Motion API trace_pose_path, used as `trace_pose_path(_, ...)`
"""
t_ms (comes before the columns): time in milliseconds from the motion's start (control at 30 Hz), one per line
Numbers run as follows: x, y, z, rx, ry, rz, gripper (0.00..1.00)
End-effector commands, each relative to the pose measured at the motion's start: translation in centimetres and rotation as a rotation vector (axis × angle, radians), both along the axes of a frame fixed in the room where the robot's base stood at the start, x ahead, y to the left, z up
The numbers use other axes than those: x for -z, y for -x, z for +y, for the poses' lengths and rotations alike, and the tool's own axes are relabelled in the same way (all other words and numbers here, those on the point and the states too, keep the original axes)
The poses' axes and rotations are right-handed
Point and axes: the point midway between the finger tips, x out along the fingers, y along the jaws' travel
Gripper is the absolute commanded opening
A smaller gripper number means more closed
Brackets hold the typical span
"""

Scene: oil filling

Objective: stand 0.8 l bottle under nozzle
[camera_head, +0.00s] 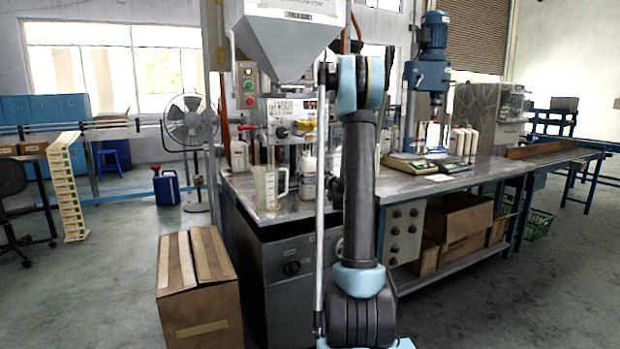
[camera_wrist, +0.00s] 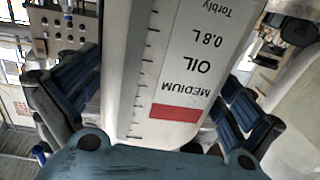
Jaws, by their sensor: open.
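A white bottle (camera_wrist: 178,60) labelled "OIL MEDIUM 0.8 L" fills the middle of the wrist view, upside down in the picture. My gripper (camera_wrist: 155,102) is open, with one dark blue finger on each side of the bottle. In the head view my gripper is hidden behind my arm. There, a white bottle (camera_head: 308,178) stands on the bench just left of my arm, at the filling machine (camera_head: 290,130); I cannot tell if it is the same bottle. The nozzle outlet is not clear under the steel hopper (camera_head: 283,42).
A clear measuring jug (camera_head: 267,188) stands at the bench's front left. A white bottle with a red cap (camera_head: 239,155) is behind it. Scales (camera_head: 425,164) and several white bottles (camera_head: 462,140) stand to the right. A cardboard box (camera_head: 198,288) is on the floor.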

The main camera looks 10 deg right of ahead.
Motion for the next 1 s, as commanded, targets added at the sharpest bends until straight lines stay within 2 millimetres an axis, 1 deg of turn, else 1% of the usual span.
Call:
trace_pose_path(133,0.0,0.6,-0.3,0.001,0.0,0.0,1.0)
trace_pose_path(267,0.0,2.1,-0.9,0.002,0.0,0.0,1.0)
trace_pose_path(500,0.1,6.4,-2.7,0.003,0.0,0.0,1.0)
trace_pose_path(700,0.1,9.3,-3.9,0.002,0.0,0.001,1.0)
trace_pose_path(900,0.1,10.8,-4.4,0.0,0.0,0.001,1.0)
trace_pose_path(1000,0.1,11.4,-4.0,-0.011,0.002,0.012,1.0)
